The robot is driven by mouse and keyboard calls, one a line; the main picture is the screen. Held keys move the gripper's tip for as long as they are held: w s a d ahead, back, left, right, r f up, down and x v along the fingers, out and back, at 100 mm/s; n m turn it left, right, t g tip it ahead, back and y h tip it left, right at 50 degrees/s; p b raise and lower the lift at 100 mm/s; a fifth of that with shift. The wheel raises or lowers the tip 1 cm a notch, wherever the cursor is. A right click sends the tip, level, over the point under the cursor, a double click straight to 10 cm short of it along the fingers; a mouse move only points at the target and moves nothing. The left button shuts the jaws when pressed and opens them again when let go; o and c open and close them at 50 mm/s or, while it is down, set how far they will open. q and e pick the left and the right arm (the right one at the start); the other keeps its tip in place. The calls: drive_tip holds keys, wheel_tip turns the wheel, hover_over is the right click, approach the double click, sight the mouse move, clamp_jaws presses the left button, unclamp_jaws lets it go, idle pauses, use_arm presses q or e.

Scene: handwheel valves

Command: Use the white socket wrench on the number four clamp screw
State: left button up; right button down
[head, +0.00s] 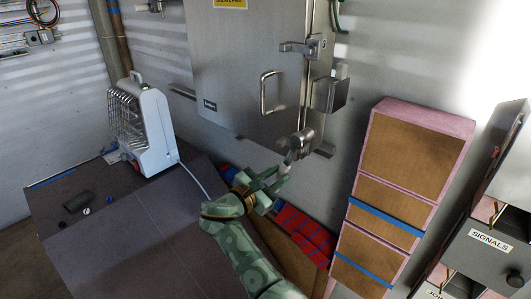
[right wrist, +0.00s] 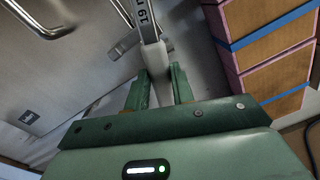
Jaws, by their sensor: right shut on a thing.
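My right gripper (head: 276,179) is shut on the pale socket wrench (right wrist: 150,32), which stands up between the green fingers (right wrist: 160,82) in the right wrist view. Dark marks that look like "19" show on its shaft. In the head view its pale end (head: 287,164) points up toward the lower clamp (head: 302,141) on the steel door's right edge. I cannot tell if it touches that clamp's screw. Another clamp (head: 298,48) sits higher on the same edge. No number four is readable. My left gripper is not in view.
The steel cabinet door (head: 235,75) has a bar handle (head: 269,92). A white heater (head: 150,130) stands on a dark surface at left. Brown panels with pink edges (head: 405,160) and a "SIGNALS" cabinet (head: 485,255) stand at right. Red and blue bins (head: 305,232) lie below.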

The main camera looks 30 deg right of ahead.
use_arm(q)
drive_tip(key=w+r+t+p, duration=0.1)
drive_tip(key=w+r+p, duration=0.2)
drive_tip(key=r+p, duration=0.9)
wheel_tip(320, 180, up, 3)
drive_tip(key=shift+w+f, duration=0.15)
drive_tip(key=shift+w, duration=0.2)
use_arm(e)
drive_tip(key=s+d+n, duration=0.5)
drive_tip(key=s+n, duration=0.6)
drive_tip(key=n, duration=0.7)
drive_tip(key=shift+s+f+t, duration=0.15)
drive_tip(key=shift+s+t, duration=0.05)
drive_tip(key=shift+t, duration=0.1)
use_arm(q)
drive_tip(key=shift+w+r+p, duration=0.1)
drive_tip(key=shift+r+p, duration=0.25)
drive_tip(key=shift+p, duration=0.25)
